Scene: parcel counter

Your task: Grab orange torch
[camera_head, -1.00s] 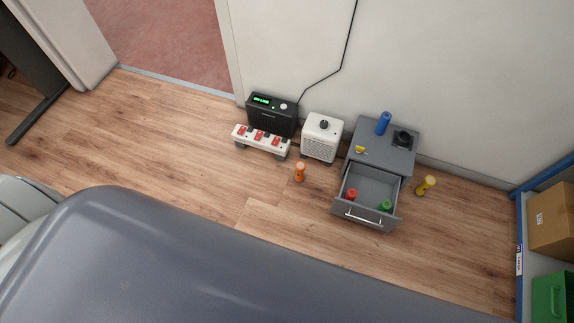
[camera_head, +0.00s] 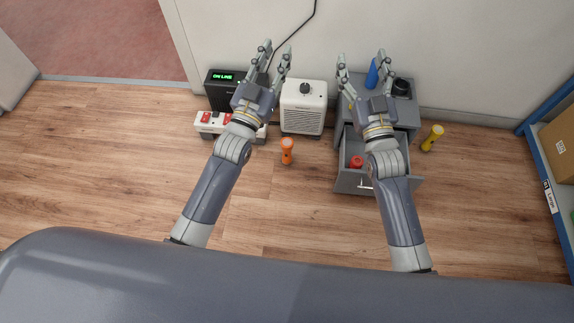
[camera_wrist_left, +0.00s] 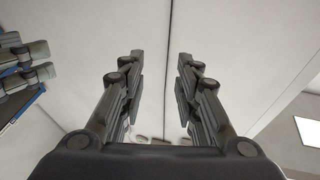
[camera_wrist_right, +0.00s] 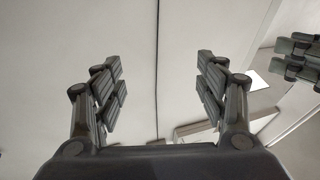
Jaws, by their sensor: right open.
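The orange torch (camera_head: 287,151) stands on the wooden floor in the head view, in front of the white heater-like box and left of the open drawer. My left gripper (camera_head: 277,58) is open and empty, above and left of the torch in the picture, over the black box. It also shows open in the left wrist view (camera_wrist_left: 158,85). My right gripper (camera_head: 363,68) is open and empty over the grey cabinet. It shows open in the right wrist view (camera_wrist_right: 162,85). The torch is in neither wrist view.
The grey cabinet (camera_head: 404,116) has its drawer (camera_head: 352,183) open with a red item (camera_head: 356,161) inside. A blue item (camera_head: 372,74) stands on top. A yellow torch (camera_head: 433,138) is to its right. The white box (camera_head: 303,120) and power strip (camera_head: 207,123) stand by the wall. Floor in front is clear.

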